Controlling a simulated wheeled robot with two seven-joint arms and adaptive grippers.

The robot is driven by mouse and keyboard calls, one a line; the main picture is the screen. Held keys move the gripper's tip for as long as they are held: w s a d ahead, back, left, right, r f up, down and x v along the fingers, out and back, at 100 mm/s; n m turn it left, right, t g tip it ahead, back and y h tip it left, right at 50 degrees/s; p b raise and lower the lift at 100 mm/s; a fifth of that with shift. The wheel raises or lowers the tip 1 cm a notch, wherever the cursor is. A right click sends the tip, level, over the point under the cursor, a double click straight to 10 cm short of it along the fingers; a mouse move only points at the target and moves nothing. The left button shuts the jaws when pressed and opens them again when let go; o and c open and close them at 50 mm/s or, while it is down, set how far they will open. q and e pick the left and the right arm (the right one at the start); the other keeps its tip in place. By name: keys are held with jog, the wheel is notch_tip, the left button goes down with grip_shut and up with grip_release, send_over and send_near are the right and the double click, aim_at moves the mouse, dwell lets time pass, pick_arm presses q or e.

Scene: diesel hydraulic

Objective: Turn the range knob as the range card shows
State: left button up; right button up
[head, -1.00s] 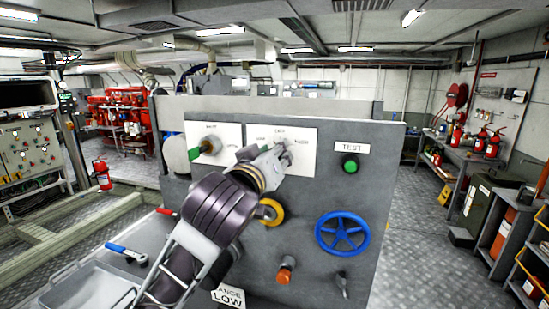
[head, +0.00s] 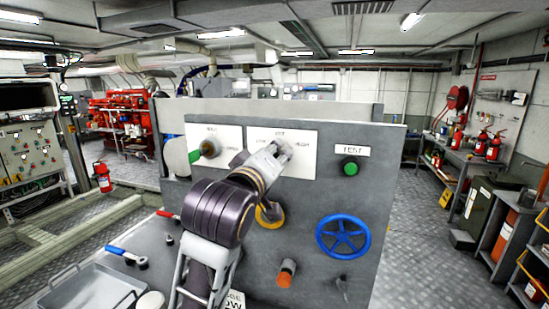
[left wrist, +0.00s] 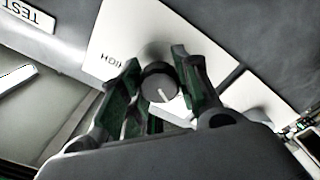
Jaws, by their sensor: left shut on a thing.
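The range knob (left wrist: 158,84) is round and dark, with a white pointer line, and shows between my left fingers in the left wrist view. The line points downward and slightly right in that view. The knob sits on a white plate (head: 309,152) whose HIGH lettering shows upside down in the left wrist view. My left gripper (head: 279,152) is shut on the knob and largely hides it in the head view. The range card (head: 236,301) stands low in front of the panel, partly covered by my left arm. My right gripper is out of view.
The grey panel also carries a green TEST button (head: 350,166), a blue handwheel (head: 343,236), a yellow ring (head: 270,214), an orange knob (head: 286,273) and a green-handled selector (head: 207,149). A grey tray (head: 92,292) and a blue-handled tool (head: 127,256) lie at lower left.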

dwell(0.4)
pick_arm(q)
jog(key=o, duration=1.1)
jog(key=shift+c, duration=0.2)
jog(key=v, duration=0.7)
jog(key=shift+s, duration=0.2)
jog(key=shift+a, duration=0.1)
